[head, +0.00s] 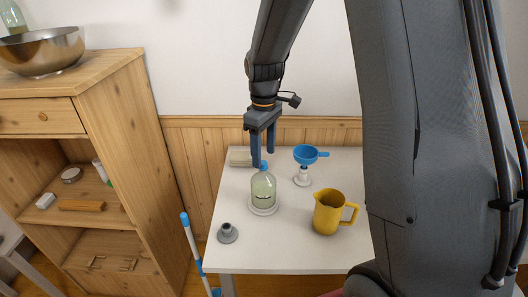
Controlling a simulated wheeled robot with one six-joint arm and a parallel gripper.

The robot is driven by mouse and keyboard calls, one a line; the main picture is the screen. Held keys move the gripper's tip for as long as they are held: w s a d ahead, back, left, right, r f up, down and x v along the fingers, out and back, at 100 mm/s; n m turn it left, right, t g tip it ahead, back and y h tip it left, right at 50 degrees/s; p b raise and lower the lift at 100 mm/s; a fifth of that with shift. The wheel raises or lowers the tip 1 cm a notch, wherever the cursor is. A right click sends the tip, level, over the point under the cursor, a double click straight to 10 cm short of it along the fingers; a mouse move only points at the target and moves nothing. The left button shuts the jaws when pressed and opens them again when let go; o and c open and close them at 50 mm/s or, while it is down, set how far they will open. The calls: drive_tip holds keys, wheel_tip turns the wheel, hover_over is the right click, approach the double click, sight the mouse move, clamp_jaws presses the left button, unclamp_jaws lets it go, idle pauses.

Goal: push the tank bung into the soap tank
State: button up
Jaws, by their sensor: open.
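The soap tank (263,190) is a clear rounded jar with pale green liquid, upright on a white round base (263,210) on the white table. A small blue piece, which looks like the tank bung (264,166), shows at the tank's mouth. How deep it sits cannot be told. My gripper (263,160) points down over the tank with its fingers apart. The left finger reaches down close to the blue piece and partly hides it. Whether the fingers touch it cannot be told.
A yellow jug (327,213) stands right of the tank. A blue funnel (306,154) sits on a white stand behind it. A grey cone-shaped piece (228,234) is at front left, and a beige block (239,157) behind. A wooden cabinet (118,150) stands left; the table's front middle is clear.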

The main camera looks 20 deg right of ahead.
drive_tip(key=shift+r+p, duration=0.4)
drive_tip(key=shift+r, duration=0.1)
drive_tip(key=shift+r, duration=0.1)
wheel_tip(320, 180, up, 8)
drive_tip(key=b, duration=0.2)
drive_tip(key=shift+f, duration=0.2)
idle(1.0)
drive_tip(key=s+f+m+t+b, duration=0.1)
drive_tip(key=s+f+m+b, duration=0.2)
drive_tip(key=s+f+m, duration=0.5)
drive_tip(key=s+f, duration=0.4)
drive_tip(key=s, duration=0.5)
drive_tip(key=shift+f, duration=0.35)
drive_tip(key=shift+a, duration=0.1)
